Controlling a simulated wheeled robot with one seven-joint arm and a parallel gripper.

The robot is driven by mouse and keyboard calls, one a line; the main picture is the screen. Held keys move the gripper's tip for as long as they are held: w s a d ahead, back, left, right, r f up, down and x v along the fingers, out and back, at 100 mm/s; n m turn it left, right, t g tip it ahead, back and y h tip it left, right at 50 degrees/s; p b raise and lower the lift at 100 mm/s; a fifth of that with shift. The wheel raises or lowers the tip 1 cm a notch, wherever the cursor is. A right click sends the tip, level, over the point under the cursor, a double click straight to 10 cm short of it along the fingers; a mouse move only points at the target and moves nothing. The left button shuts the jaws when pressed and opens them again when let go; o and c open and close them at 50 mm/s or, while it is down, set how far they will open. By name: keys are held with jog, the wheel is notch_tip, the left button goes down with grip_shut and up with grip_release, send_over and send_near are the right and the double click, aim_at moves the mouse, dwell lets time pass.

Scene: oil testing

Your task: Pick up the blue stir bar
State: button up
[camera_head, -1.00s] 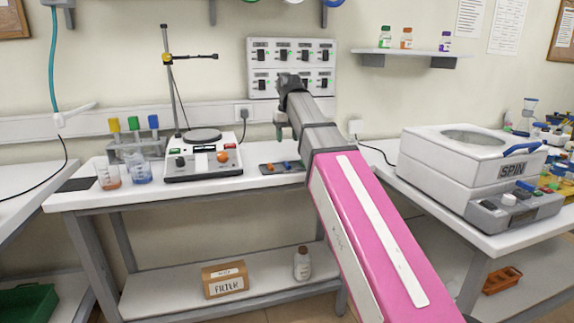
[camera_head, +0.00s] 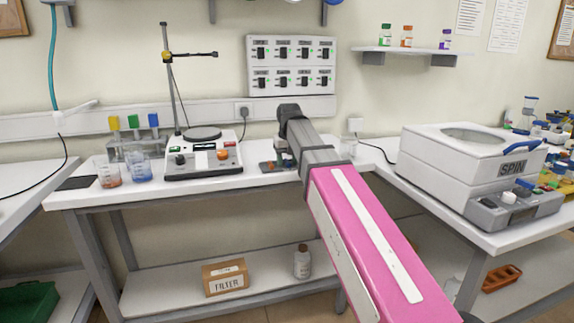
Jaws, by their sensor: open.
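The small dark tray (camera_head: 264,169) lies on the white bench, to the right of the hotplate stirrer. A small orange piece (camera_head: 270,166) shows on it. The blue stir bar (camera_head: 286,164) is a tiny blue patch at the tray's right part, mostly hidden by my gripper and arm. My gripper (camera_head: 284,156) is low over the right part of the tray, small and partly covered by my wrist. It is open, and I see nothing held in it. Whether the fingers are around the stir bar or above it, I cannot tell.
The hotplate stirrer (camera_head: 203,155) with its stand stands left of the tray. Two beakers, one with orange (camera_head: 109,176) and one with blue liquid (camera_head: 141,171), are further left. The SPIN machine (camera_head: 470,165) fills the right bench.

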grip_shut()
jog(key=shift+r, duration=0.15)
